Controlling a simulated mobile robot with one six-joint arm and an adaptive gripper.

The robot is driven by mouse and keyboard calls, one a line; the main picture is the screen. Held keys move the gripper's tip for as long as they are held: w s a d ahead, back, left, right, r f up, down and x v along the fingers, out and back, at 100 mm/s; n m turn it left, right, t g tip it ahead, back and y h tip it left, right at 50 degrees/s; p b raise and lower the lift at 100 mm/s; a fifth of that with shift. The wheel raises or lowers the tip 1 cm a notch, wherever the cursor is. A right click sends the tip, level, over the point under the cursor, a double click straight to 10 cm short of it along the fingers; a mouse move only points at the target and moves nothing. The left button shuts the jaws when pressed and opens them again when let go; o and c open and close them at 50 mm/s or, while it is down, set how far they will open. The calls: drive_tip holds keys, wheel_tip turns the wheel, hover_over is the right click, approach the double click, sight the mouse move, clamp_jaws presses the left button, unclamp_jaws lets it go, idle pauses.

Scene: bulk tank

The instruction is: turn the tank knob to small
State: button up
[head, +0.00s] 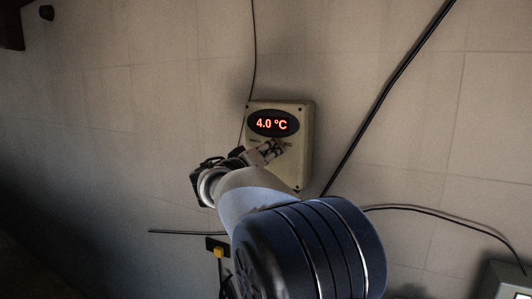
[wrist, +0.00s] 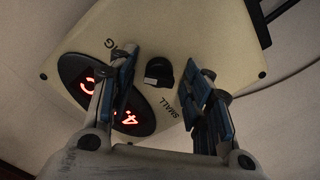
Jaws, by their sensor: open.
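The tank control box (head: 305,130), cream-coloured, is on the tiled wall. Its oval display (head: 273,124) reads 4.0 °C in red. In the wrist view the black knob (wrist: 158,70) sits on the box face (wrist: 200,35), with the word SMALL below it and a partly hidden label ending in G to its upper left. Where the knob points is unclear. My gripper (wrist: 161,76) is open, one blue-padded finger on each side of the knob, with gaps visible. In the head view my gripper (head: 276,149) is at the box's lower face and hides the knob.
A thick black cable (head: 385,98) runs diagonally right of the box, and a thin one (head: 254,50) runs above it. A yellow-and-black fitting (head: 217,252) is on the wall lower left. A pale box (head: 505,281) is at the lower right.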

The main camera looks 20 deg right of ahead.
drive_tip(key=c, duration=1.1)
